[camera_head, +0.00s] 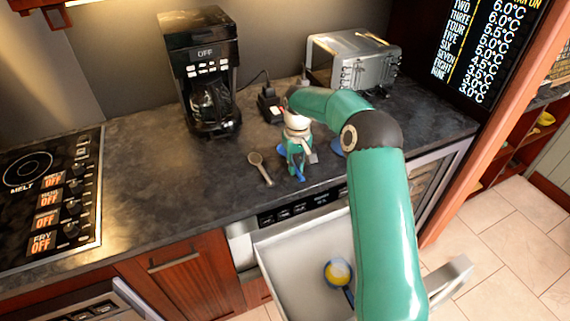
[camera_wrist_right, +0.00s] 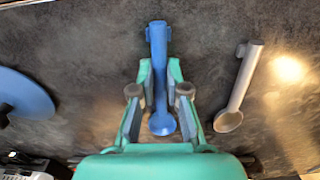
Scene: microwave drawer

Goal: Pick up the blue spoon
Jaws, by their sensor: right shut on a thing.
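The blue spoon (camera_wrist_right: 158,50) lies along the middle of the right wrist view, its handle pointing away and its bowl near my palm. My right gripper (camera_wrist_right: 159,98) has its two fingers on either side of the spoon and is shut on it. In the head view my right gripper (camera_head: 297,165) is low over the dark countertop, pointing down, with a bit of the blue spoon (camera_head: 300,177) showing at its tips. Most of the spoon is hidden there by the gripper. I cannot tell whether the spoon is clear of the counter. My left gripper is not in view.
A grey spoon (camera_head: 262,168) lies left of my gripper; a blue round thing (camera_head: 337,147) lies right. Behind stand a coffee maker (camera_head: 207,75) and a toaster oven (camera_head: 352,62). An open drawer (camera_head: 285,265) below holds a yellow-and-blue item (camera_head: 338,272). A stove (camera_head: 50,200) is at left.

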